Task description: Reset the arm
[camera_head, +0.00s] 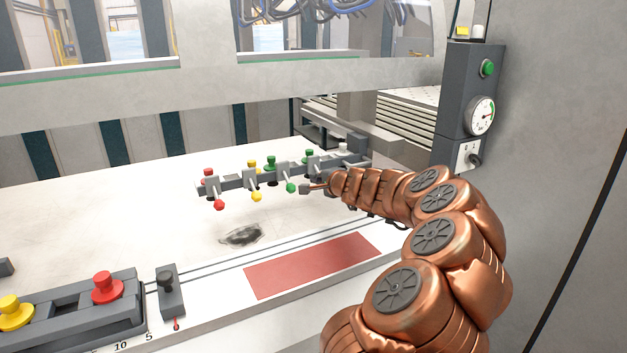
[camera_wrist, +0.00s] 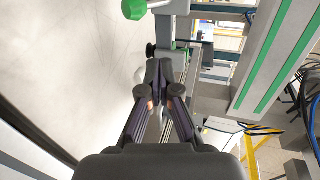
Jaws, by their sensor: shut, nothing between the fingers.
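My copper-coloured arm reaches from the lower right toward the row of levers in the head view. My gripper (camera_head: 306,189) is beside the right part of that lever row, near a green-knobbed lever (camera_head: 291,187). In the wrist view my gripper (camera_wrist: 160,66) has its fingertips together with nothing between them. A green knob (camera_wrist: 134,9) and its grey bracket show just beyond the fingertips in the wrist view. I cannot tell from these views whether the fingers touch the bracket.
The lever row carries red (camera_head: 219,204), yellow (camera_head: 257,196) and green knobs above the white table (camera_head: 130,215). A red plate (camera_head: 310,264) lies on the front ledge. A control box with a yellow knob and a red knob (camera_head: 104,288) is at lower left. A gauge panel (camera_head: 480,115) stands at right.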

